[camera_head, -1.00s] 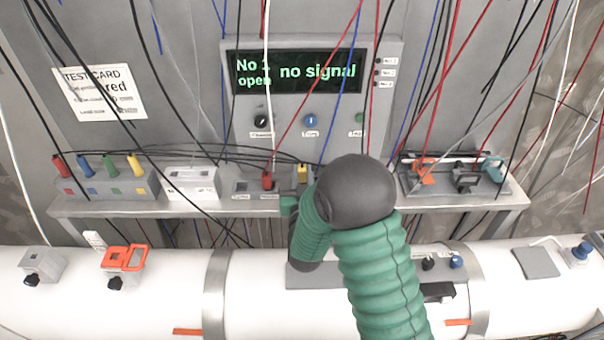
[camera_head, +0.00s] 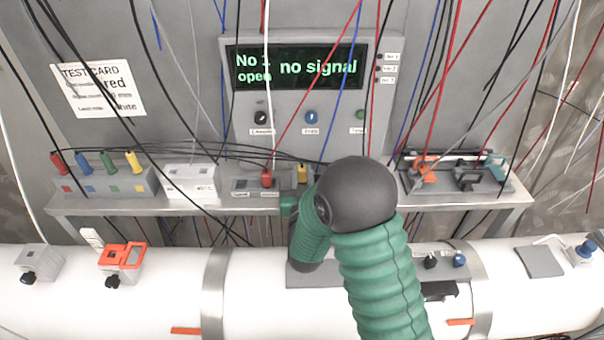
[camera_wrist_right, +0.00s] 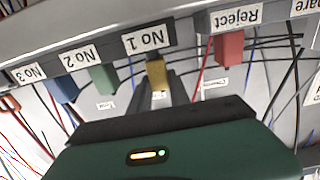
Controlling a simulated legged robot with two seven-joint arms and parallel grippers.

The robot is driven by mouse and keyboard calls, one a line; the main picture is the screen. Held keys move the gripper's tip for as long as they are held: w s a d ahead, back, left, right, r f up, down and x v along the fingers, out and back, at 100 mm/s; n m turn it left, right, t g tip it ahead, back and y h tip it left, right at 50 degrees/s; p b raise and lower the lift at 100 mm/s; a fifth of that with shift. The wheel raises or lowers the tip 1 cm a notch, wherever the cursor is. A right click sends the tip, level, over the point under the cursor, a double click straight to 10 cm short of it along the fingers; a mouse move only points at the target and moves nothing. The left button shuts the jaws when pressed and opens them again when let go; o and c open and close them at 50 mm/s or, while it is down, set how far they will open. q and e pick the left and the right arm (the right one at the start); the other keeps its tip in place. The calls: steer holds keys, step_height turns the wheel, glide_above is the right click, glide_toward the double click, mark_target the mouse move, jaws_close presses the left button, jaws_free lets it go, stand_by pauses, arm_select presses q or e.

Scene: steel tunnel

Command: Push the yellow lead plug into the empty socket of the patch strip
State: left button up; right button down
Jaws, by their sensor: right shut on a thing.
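The patch strip (camera_head: 243,188) stands on the shelf, and its front labels show upside down in the right wrist view (camera_wrist_right: 190,36). The yellow lead plug (camera_head: 302,173) is upright at the strip, in line with the No 1 label in the right wrist view (camera_wrist_right: 157,74). My right gripper (camera_wrist_right: 159,94) is shut on it; in the head view my arm hides most of the gripper. I cannot tell whether the plug is seated. A red plug (camera_head: 266,178) is at Reject. Green (camera_wrist_right: 103,78) and blue (camera_wrist_right: 62,88) plugs stand beyond. My left gripper is not in view.
The display (camera_head: 295,70) reads "No 1 open" and "no signal". A block with several coloured plugs (camera_head: 105,185) and a white box (camera_head: 190,183) stand left on the shelf. A clamp fixture (camera_head: 465,178) is at right. Many loose cables hang across.

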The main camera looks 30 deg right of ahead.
steer(key=shift+f+b, duration=0.5)
steer(key=shift+f, duration=0.1)
steer(key=c, duration=1.1)
jaws_free()
steer(key=shift+c, duration=0.2)
